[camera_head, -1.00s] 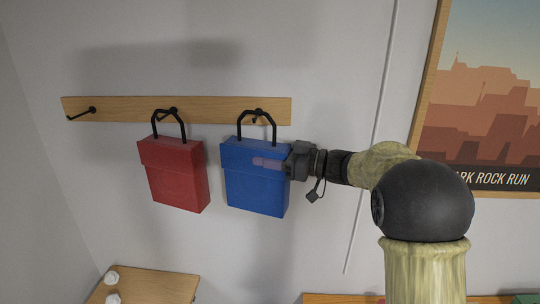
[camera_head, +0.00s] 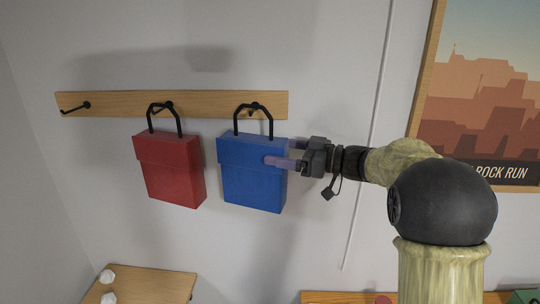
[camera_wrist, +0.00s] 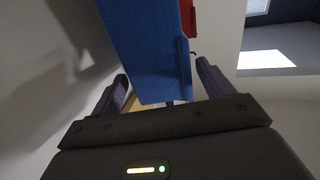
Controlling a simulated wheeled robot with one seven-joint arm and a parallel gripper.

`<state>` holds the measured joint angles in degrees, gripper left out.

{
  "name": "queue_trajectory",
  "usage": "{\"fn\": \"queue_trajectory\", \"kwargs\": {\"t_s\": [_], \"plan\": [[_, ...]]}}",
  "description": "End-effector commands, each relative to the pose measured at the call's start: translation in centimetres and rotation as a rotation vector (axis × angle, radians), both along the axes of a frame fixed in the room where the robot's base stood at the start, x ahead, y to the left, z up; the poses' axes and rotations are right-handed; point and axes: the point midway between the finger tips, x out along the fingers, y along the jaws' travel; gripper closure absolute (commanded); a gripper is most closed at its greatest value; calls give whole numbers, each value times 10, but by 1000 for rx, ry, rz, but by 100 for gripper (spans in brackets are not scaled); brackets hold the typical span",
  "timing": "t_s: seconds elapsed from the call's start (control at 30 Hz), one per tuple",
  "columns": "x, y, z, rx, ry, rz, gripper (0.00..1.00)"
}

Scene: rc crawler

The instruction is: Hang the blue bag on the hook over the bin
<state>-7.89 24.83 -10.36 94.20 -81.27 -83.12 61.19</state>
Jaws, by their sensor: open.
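The blue bag (camera_head: 253,180) hangs upright from the wooden rail, its black handle at the right hook (camera_head: 253,107). My gripper (camera_head: 279,153) is open at the bag's right edge. One finger overlaps the bag's front face in the head view, and the other is partly hidden behind the edge. In the wrist view the blue bag (camera_wrist: 148,45) stands between the two spread fingers, with gaps visible on both sides. I cannot identify a bin in either view.
A red bag (camera_head: 170,170) hangs on the middle hook, close to the left. The left hook (camera_head: 76,108) on the rail (camera_head: 215,103) is empty. A wooden surface (camera_head: 150,287) with white objects lies below left. A framed poster (camera_head: 490,90) hangs at right.

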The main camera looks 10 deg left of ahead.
Motion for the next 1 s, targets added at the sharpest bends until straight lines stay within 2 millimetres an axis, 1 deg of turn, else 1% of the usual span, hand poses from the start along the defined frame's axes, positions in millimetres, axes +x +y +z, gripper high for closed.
{"fn": "queue_trajectory", "kwargs": {"t_s": [0.03, 0.4, 0.6, 0.77, 1.0], "plan": [[-2, -12, -4, 1, -2, -5, 20], [-17, -85, -4, 1, -2, -5, 20], [-24, -118, -2, 2, -2, -2, 20], [-27, -129, -1, 1, -1, 1, 20], [-27, -130, 0, 1, 0, 1, 20]]}}
